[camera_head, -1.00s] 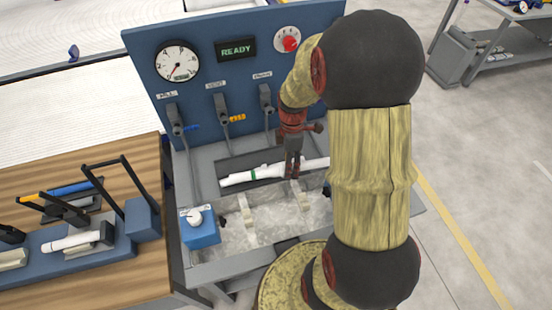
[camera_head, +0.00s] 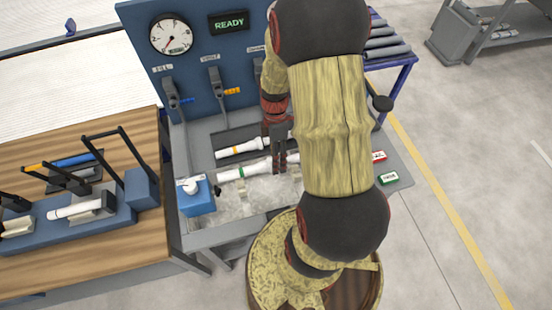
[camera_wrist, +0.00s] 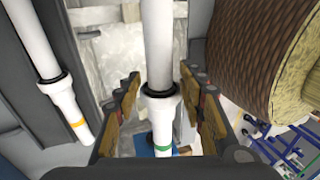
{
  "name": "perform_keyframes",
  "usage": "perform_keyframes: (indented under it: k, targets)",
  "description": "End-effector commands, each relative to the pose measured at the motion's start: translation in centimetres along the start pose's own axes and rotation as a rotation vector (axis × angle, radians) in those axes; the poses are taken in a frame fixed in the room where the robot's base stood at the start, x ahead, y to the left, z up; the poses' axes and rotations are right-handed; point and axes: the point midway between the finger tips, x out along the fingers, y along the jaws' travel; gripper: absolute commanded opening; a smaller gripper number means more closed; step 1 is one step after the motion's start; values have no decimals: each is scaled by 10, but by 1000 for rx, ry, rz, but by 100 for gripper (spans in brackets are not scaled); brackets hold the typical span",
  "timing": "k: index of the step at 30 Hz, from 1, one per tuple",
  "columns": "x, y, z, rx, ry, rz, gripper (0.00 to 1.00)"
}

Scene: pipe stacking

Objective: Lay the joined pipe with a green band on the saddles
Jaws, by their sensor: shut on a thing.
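The white joined pipe with a green band (camera_head: 228,175) lies level across the grey trough, over the pale saddles (camera_head: 243,190). My gripper (camera_head: 279,170) is shut on it, right of the green band. In the wrist view, the pipe (camera_wrist: 159,40) runs between my fingers (camera_wrist: 160,95), with its collar between the fingertips and the green band nearer the camera. Whether the pipe touches the saddles cannot be told. My arm hides its right part and the right side of the trough.
A white pipe with an orange band (camera_head: 240,148) lies in the recess behind. The blue panel (camera_head: 200,80) with levers rises behind. A wooden bench (camera_head: 90,245) is at left.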

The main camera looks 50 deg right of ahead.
Motion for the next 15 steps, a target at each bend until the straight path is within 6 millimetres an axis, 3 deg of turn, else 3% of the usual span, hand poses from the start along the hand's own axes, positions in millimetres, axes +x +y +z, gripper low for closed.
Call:
perform_keyframes:
  k: [15]
  targets:
    - [41,13,3,0,0,-1,12]
